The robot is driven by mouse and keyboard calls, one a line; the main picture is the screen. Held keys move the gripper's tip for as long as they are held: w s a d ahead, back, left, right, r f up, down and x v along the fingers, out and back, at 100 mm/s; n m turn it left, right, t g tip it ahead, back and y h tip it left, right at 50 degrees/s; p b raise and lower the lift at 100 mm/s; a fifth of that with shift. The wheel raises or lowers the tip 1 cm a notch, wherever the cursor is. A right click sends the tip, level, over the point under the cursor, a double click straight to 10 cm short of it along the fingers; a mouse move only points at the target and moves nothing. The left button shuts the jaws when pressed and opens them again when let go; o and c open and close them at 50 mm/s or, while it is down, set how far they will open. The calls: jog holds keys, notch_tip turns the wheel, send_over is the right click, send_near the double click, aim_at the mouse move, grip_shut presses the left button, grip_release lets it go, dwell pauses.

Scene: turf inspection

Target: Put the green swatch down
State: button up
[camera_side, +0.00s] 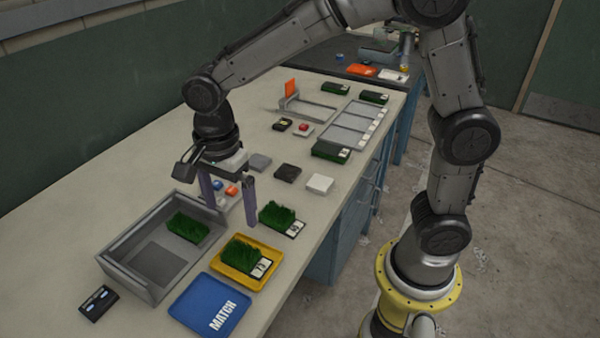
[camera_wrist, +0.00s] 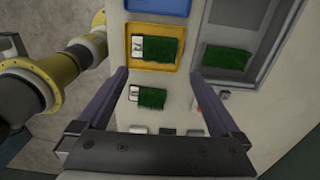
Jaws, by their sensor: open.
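My gripper (camera_side: 229,213) is open and empty above the table; its two fingers also show in the wrist view (camera_wrist: 160,72). Several green turf swatches are in view, and I cannot tell which one the task means. One green swatch (camera_side: 187,227) without a visible label lies in the grey open box (camera_side: 124,272), also seen in the wrist view (camera_wrist: 226,58). A labelled swatch (camera_side: 243,254) lies in the yellow tray (camera_side: 232,276) and shows between the fingers in the wrist view (camera_wrist: 160,50). Another labelled swatch (camera_side: 277,215) lies on the bare table beside the gripper.
The blue MATCH tray (camera_side: 208,304) is empty. A small black device (camera_side: 98,303) lies beside the grey box. Dark and white blocks (camera_side: 319,184) lie behind the gripper. A grey slotted rack (camera_side: 354,124) and more swatches stand farther back. The table's left side is clear.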

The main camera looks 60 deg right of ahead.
jog(key=s+d+r+n+t, duration=0.2)
jog(key=s+d+r+n, duration=0.1)
jog(key=s+d+n, duration=0.3)
jog(key=s+d+r+n+t, duration=0.3)
jog(key=s+d+n, duration=0.4)
jog(key=s+n, duration=0.4)
jog(key=shift+s+d+r+n+t, duration=0.2)
jog(key=shift+r+n+t, duration=0.15)
jog(key=shift+r, duration=0.25)
